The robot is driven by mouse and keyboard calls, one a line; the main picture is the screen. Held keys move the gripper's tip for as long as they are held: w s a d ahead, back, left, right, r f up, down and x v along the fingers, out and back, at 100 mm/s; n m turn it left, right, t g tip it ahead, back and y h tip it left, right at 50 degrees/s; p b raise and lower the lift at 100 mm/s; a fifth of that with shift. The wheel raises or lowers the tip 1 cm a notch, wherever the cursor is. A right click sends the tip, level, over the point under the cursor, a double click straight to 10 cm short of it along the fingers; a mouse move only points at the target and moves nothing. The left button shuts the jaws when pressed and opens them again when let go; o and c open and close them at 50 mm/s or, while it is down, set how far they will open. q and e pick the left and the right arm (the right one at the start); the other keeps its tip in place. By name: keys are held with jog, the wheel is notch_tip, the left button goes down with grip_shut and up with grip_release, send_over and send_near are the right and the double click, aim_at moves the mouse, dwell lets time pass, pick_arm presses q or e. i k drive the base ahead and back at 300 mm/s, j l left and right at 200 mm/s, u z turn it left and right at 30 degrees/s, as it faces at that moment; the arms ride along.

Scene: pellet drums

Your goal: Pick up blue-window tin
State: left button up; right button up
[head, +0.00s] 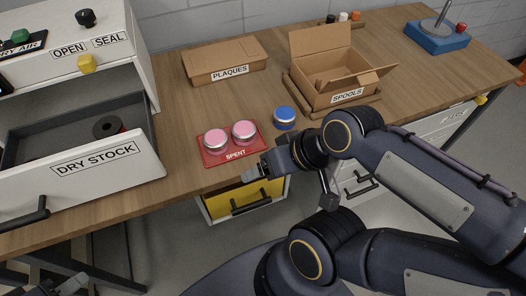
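The blue-window tin (285,116), a small round tin with a blue top and silver rim, stands on the wooden table right of the red SPENT mat (217,163). Two pink-topped tins stand on that mat, a left one (216,140) and a right one (244,131). My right gripper (251,174) is at the table's front edge, just in front of the mat and apart from the blue tin. Its finger opening is too small to make out. My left gripper (72,286) shows only partly at the bottom left, far from the tins.
An open SPOOLS box (327,93) stands right of the blue tin, and a closed PLAQUES box (222,68) is behind. The open DRY STOCK drawer (85,169) juts out at the left, holding a dark spool (107,127). A yellow drawer (240,199) hangs below the table edge.

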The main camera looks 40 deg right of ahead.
aim_at(284, 116)
jog(key=i+l+z, duration=0.1)
jog(key=z, duration=1.35)
jog(key=u, duration=2.3)
jog(key=z, duration=2.3)
jog(key=i+l+u, duration=0.25)
jog(key=l, duration=0.15)
jog(key=l+u, duration=0.25)
jog(key=l, duration=0.15)
jog(key=i+l+u, duration=0.1)
jog(key=l+u, duration=0.15)
jog(key=l, duration=0.2)
